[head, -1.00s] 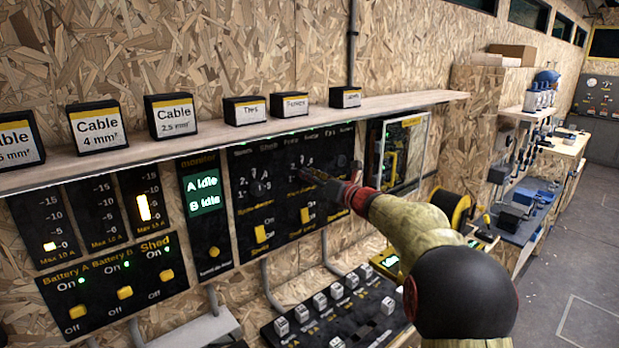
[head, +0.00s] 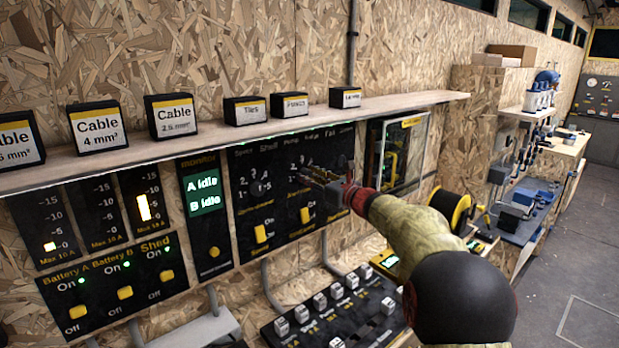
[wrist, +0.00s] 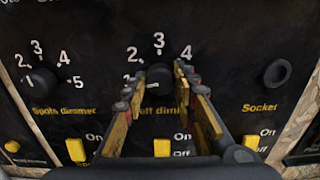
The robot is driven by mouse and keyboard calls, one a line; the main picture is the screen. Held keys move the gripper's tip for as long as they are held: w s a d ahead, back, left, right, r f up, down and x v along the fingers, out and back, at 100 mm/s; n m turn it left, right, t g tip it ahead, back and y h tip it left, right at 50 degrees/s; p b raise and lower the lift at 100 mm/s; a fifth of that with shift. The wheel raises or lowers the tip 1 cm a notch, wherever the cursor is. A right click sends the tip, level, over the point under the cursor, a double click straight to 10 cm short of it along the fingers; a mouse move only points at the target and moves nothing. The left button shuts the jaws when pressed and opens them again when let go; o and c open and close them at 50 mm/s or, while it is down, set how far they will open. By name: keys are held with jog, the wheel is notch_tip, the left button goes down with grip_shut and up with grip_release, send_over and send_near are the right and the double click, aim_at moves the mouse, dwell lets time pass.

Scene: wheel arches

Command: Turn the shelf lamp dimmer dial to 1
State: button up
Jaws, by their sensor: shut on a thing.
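The shelf dimmer dial (wrist: 158,76) is a round black knob in the middle of the wrist view. White numbers stand around its upper side, and the label below it is partly covered, with "elf dimmer" readable. My gripper (wrist: 154,82) has its yellow-and-black fingers on either side of this dial and is shut on it. The dial's pointer is hidden, so its setting cannot be read. In the head view my gripper (head: 318,178) reaches the black switch panel (head: 243,215) under the shelf, and my fingers cover the dial.
The spots dimmer dial (wrist: 40,78) is left of my gripper and the socket knob (wrist: 278,72) is right. A yellow switch (wrist: 162,147) sits below the held dial. The wooden shelf (head: 235,125) with labelled boxes juts out above the panel. A sloping switch console (head: 335,305) stands below.

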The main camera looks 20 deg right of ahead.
jog(key=shift+f, duration=0.2)
jog(key=o, duration=1.2)
jog(key=shift+r, duration=0.15)
jog(key=v, duration=1.2)
